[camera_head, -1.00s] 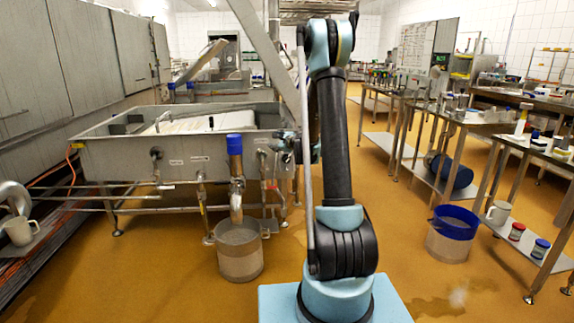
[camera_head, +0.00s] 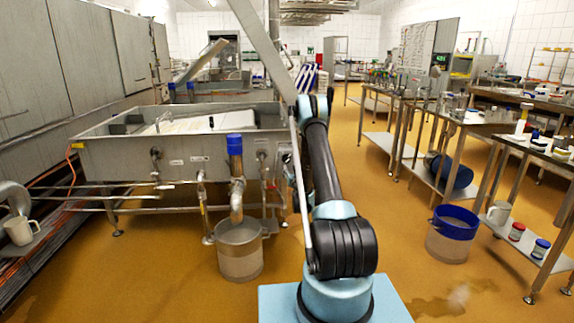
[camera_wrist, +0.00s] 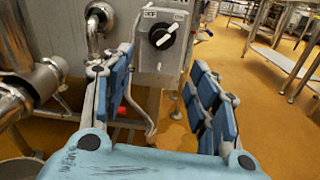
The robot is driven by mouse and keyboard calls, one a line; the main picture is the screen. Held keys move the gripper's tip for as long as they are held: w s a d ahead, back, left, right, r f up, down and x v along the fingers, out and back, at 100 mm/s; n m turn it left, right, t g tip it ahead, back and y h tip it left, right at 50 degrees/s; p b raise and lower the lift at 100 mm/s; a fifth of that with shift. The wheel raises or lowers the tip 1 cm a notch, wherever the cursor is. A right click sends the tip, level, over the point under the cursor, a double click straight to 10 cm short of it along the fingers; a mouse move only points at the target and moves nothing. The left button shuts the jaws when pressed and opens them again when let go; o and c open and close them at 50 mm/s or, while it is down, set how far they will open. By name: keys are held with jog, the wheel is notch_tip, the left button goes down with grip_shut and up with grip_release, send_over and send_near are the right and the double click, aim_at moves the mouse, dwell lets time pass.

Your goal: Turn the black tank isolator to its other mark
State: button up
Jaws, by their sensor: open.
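The black tank isolator (camera_wrist: 162,36) shows in the wrist view as a round knob on a pale square plate at the tank's steel end. A white line on the knob slants toward the upper right. Two small labels sit above it, too small to read surely. My gripper (camera_wrist: 163,65) is open and empty, its blue-padded fingers spread to the left and right below the knob. The knob stands ahead of the fingertips, apart from them. The tank (camera_head: 190,155) is at the left in the head view. There my gripper is hidden behind my arm.
A steel pipe elbow (camera_wrist: 98,20) sticks out left of the isolator, near the left finger. A larger pipe (camera_wrist: 40,80) is farther left. In the head view a bucket (camera_head: 240,250) stands under the blue-capped valve (camera_head: 235,150).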

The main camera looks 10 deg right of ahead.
aim_at(287, 161)
jog(key=w, duration=1.7)
jog(key=shift+w+a+f, duration=0.15)
jog(key=shift+a+f, duration=0.1)
jog(key=shift+f, duration=0.05)
jog(key=shift+c, duration=0.6)
jog(key=shift+a, duration=0.1)
jog(key=c, duration=0.8)
